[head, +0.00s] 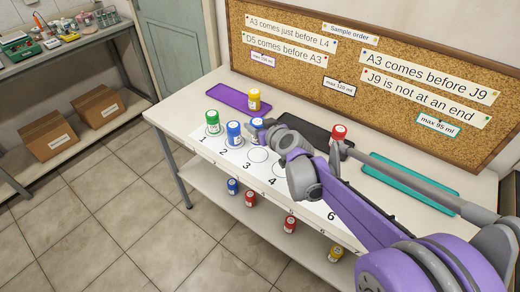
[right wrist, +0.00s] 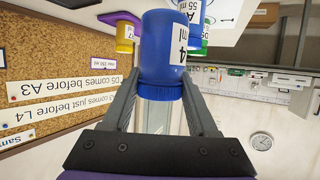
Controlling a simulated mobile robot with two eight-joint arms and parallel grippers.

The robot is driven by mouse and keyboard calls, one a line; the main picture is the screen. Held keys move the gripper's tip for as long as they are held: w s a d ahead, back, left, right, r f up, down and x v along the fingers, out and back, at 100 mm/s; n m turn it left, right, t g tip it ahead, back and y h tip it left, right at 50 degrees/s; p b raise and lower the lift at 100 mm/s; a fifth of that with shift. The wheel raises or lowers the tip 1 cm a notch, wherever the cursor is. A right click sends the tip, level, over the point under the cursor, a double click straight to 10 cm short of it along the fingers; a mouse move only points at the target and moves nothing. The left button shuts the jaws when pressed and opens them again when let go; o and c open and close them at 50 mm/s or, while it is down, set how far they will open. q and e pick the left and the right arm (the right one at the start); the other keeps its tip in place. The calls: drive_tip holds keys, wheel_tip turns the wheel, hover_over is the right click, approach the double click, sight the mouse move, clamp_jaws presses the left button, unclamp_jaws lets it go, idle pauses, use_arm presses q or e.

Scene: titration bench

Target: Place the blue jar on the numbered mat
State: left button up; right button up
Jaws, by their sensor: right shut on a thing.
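A blue jar (right wrist: 165,50) with a white label is between the fingers of my right gripper (right wrist: 160,88), which is shut on it. In the head view the held blue jar (head: 257,124) shows at the tip of my right gripper (head: 268,129), partly hidden by it. It is over or beside the back edge of the numbered mat (head: 230,158), right of another blue jar (head: 234,134); I cannot tell if it touches anything. That other blue jar stands near number 2 and a green jar (head: 212,122) near number 1. Circle 3 is empty. My left gripper is out of view.
A teal mat (head: 412,178) lies at the right. Several jars stand on the lower shelf (head: 210,181). A corkboard (head: 290,70) rises behind.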

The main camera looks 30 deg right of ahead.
wheel_tip(320, 180, down, 3)
drive_tip(key=shift+w+r, duration=0.1)
drive_tip(key=shift+f+b, duration=0.7)
drive_tip(key=shift+f, duration=1.25)
drive_tip(key=shift+f, duration=0.1)
drive_tip(key=shift+f, duration=0.15)
drive_tip(key=o, duration=1.3)
drive_tip(key=shift+o, duration=0.2)
